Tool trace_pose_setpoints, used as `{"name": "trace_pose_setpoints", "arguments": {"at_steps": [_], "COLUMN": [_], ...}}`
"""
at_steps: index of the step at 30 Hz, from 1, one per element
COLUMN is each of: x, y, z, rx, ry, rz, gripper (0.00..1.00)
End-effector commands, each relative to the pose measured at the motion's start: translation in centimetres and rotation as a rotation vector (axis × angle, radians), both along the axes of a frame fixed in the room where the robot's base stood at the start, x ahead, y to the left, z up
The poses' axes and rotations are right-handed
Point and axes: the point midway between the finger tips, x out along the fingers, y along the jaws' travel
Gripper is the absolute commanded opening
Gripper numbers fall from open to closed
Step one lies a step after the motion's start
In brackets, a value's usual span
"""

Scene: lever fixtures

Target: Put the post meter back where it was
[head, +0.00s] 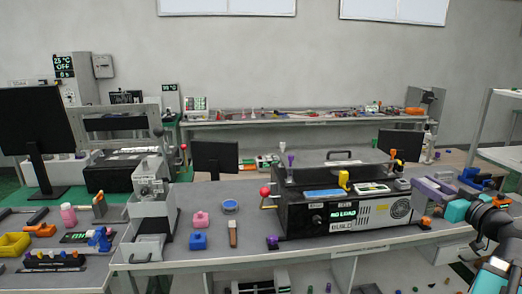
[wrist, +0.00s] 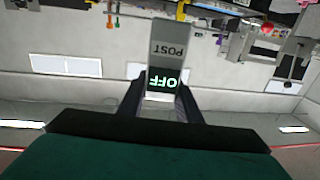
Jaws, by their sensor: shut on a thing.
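The post meter (wrist: 170,50) is a grey block marked POST, with a dark display (wrist: 163,82) reading OFF in green. It shows upside down in the wrist view. My gripper (wrist: 160,98) has one dark finger on each side of its display end and is shut on it. The meter is held up in the air, with the wall behind it. In the head view my arm shows at the right edge, and I cannot make out the meter there.
A black and grey machine (head: 345,210) reading NO LOAD stands on the bench, with a red-knobbed lever (head: 265,192) at its left. A grey lever fixture (head: 152,195) stands further left. A back bench (head: 300,122) runs along the wall.

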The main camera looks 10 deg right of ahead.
Motion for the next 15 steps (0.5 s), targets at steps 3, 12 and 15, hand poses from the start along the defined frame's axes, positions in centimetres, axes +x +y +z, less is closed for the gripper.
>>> {"name": "trace_pose_setpoints", "arguments": {"at_steps": [3,12,15], "x": [1.8,6.8,8.2], "y": [1.9,8.4,10.8], "z": [-1.8,-7.1,-9.0], "rx": [0.004,0.004,0.004], "ry": [0.0,0.0,0.001], "rz": [0.053,0.215,0.269], "gripper": [0.0,0.0,0.0]}}
